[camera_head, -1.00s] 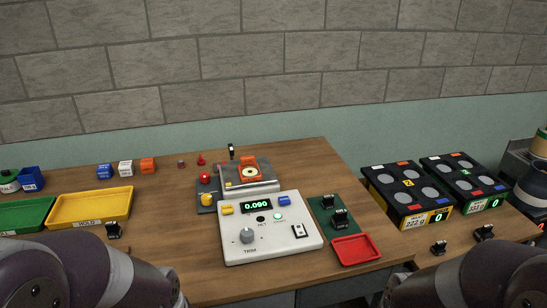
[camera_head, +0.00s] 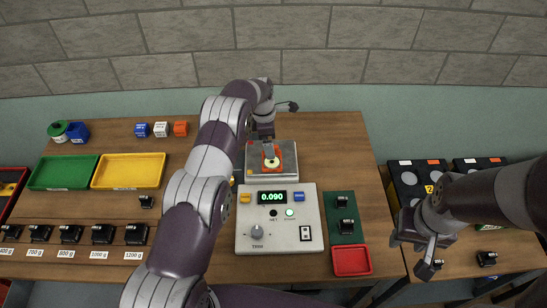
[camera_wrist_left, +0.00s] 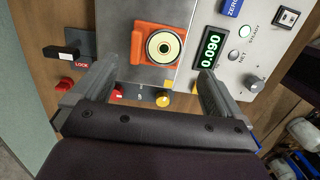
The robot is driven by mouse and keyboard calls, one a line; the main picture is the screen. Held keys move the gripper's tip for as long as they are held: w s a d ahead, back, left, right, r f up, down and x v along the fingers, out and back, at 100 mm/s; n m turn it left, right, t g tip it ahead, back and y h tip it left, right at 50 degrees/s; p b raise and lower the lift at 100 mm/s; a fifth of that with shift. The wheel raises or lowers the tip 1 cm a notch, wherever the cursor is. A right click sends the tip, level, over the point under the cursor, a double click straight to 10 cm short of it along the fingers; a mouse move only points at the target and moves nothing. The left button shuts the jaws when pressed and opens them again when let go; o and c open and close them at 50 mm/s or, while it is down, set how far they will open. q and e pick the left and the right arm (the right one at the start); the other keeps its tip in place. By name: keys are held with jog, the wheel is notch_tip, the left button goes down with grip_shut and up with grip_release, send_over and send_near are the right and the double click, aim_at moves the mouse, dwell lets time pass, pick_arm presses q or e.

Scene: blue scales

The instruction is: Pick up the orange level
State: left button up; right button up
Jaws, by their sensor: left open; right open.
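The orange level (camera_head: 271,160) is a small orange block with a round pale vial, lying on the grey scale pan (camera_head: 286,175). It also shows in the left wrist view (camera_wrist_left: 139,44), beyond the fingertips. My left gripper (camera_wrist_left: 154,80) is open and empty, its two fingers spread apart; the level lies ahead of the gap, and no finger is seen touching it. My right gripper (camera_head: 425,258) is open and empty at the right, away from the scale.
The white control box (camera_head: 250,212) reads 0.090. Red (camera_wrist_left: 118,95) and yellow (camera_wrist_left: 162,100) knobs sit near my left fingers, with a black-handled lock lever (camera_wrist_left: 62,53) beside them. Yellow (camera_head: 128,182) and green trays (camera_head: 62,184) stand left; a red tray (camera_head: 351,273) is right.

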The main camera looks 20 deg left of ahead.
pick_arm(q)
jog(key=f+b, duration=0.1)
jog(key=f, duration=0.1)
jog(key=f+b, duration=0.2)
jog(key=f, duration=0.1)
jog(key=f+b, duration=0.2)
jog(key=f, duration=0.1)
jog(key=shift+w+d+f, duration=0.2)
jog(key=shift+w+d, duration=0.05)
jog(key=shift+d+f, duration=0.15)
jog(key=shift+f, duration=0.1)
jog(key=shift+r, duration=0.15)
jog(key=c, duration=0.8)
jog(key=shift+r, duration=0.1)
jog(key=shift+c, duration=0.4)
pick_arm(e)
notch_tip(320, 180, down, 6)
jog(key=shift+w+a+f, duration=0.15)
jog(key=shift+a+f, duration=0.05)
